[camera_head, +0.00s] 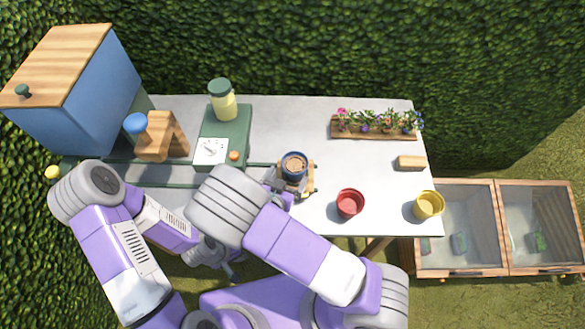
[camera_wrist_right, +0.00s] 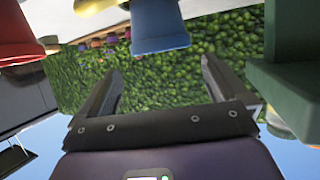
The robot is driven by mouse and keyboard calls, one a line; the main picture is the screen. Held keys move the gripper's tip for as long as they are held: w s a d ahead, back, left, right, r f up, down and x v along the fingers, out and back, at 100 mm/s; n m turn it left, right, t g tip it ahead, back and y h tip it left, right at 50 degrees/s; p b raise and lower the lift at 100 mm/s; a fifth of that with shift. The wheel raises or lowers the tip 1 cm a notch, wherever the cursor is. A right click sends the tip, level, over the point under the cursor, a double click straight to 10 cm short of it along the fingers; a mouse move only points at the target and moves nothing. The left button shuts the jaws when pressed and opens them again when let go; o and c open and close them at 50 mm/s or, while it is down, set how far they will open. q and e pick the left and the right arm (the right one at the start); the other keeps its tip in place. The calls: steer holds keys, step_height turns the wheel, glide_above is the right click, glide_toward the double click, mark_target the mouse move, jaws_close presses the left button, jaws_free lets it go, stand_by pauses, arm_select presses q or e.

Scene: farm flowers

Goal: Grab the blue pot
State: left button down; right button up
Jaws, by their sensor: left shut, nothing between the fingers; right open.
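The blue pot (camera_head: 294,162) has a dark blue rim and a brown inside, and stands near the middle of the table. In the right wrist view the blue pot (camera_wrist_right: 158,28) shows upside down, in line with the gap between my right fingertips. My right gripper (camera_wrist_right: 160,68) is open, with nothing seen between its fingers. In the head view it is beside the pot, mostly hidden by my forearm. My left gripper (camera_head: 225,265) is shut and empty, low in front of the table edge and away from the pot.
A red pot (camera_head: 350,204) and a yellow pot (camera_head: 428,205) stand to the right. A planter of flowers (camera_head: 375,128) and a wooden block (camera_head: 411,163) lie behind them. A green scale with a jar (camera_head: 223,105) stands left. Right of the table are glass-topped boxes (camera_head: 507,228).

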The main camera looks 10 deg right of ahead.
mark_target(289, 174)
steer(key=shift+w+d+f, duration=0.2)
steer(key=shift+w+f, duration=0.4)
steer(key=shift+f, duration=0.05)
steer(key=shift+w+d+f, duration=0.2)
steer(key=shift+w+d, duration=0.3)
steer(key=x, duration=0.5)
steer(key=shift+w+r+b, duration=0.2)
steer(key=shift+b, duration=0.1)
steer(key=shift+c, duration=0.5)
